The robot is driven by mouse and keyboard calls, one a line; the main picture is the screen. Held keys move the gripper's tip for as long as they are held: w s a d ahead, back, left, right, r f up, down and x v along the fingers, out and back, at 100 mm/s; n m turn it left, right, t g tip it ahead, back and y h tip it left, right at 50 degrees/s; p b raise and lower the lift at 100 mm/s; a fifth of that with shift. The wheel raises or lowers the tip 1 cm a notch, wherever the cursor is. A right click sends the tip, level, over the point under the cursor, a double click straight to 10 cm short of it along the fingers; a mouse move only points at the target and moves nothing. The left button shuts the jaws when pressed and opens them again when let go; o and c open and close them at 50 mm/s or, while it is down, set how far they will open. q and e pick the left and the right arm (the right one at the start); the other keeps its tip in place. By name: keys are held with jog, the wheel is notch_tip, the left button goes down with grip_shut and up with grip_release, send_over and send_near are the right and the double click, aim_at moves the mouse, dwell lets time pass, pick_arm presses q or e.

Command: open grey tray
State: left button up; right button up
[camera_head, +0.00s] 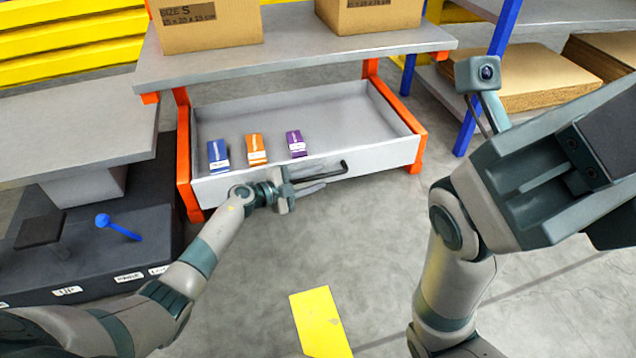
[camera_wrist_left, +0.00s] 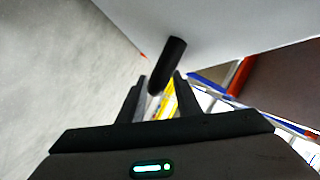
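The grey tray (camera_head: 342,102) is a wide, shallow drawer below a grey bench with orange legs. Its inside shows, with a blue box (camera_head: 218,154), an orange box (camera_head: 256,149) and a purple box (camera_head: 296,143) near the front wall. A black bar handle (camera_head: 332,171) juts from the front. My left gripper (camera_head: 318,184) is at the handle. In the left wrist view the handle (camera_wrist_left: 168,66) stands at the gap between the two spread fingertips (camera_wrist_left: 160,88); I cannot tell whether they touch it. My right arm fills the right side; its fingers cannot be made out.
Cardboard boxes (camera_head: 207,22) stand on the bench above the tray. A dark low unit with a blue lever (camera_head: 118,227) is at the left. A shelf with cardboard stacks (camera_head: 525,78) is at the right. The floor before the tray is clear, with a yellow marking (camera_head: 320,322).

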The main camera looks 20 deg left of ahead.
pick_arm(q)
jog(key=shift+w+d+f, duration=0.1)
jog(key=shift+w+d, duration=0.25)
jog(key=shift+w, duration=0.15)
jog(key=shift+c, duration=0.3)
grip_shut()
jog(key=shift+s, duration=0.1)
